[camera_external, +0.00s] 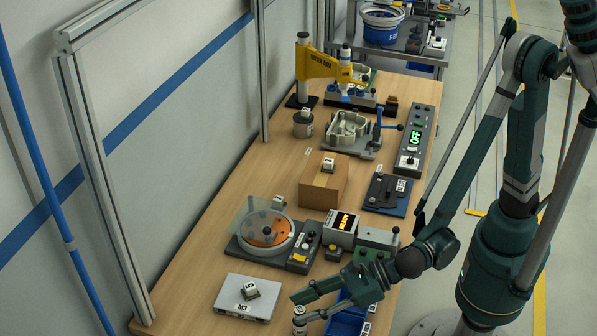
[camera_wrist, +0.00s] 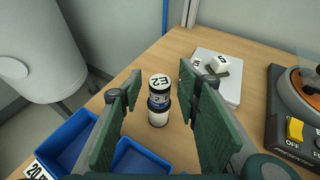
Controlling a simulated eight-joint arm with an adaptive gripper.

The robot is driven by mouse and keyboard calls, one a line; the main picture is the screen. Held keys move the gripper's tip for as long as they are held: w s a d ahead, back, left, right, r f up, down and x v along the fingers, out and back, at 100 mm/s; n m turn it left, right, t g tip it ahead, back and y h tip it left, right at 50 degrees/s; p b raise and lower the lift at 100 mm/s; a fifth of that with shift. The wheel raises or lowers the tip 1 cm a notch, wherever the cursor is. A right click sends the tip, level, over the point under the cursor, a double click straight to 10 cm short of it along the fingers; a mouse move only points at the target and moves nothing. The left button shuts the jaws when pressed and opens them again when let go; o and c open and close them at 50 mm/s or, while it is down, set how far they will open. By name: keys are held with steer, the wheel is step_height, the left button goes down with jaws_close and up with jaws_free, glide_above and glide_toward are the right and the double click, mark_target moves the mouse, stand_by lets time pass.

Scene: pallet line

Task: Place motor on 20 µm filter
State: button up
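My gripper (camera_external: 298,308) is open at the near end of the table; its green fingers also show in the wrist view (camera_wrist: 160,78). A small upright cylinder (camera_external: 299,324) with a white top and dark band stands between or just beyond the fingertips. A tag starting with 20 (camera_wrist: 38,171) is on a bin at the lower left; the rest is unreadable.
A grey plate marked M3 (camera_external: 229,308) carries a white cube (camera_external: 250,286). A turntable unit (camera_external: 266,234) with a control box stands behind it. A cardboard box (camera_external: 322,187) and a yellow press (camera_external: 318,65) stand farther back. Wood is clear around the plate.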

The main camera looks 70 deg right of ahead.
steer(key=s+d+r+p, duration=0.2)
steer(key=s+r, duration=0.2)
steer(key=r, duration=0.5)
steer(key=shift+d+p, duration=0.15)
steer(key=shift+p, duration=0.2)
stand_by(0.6)
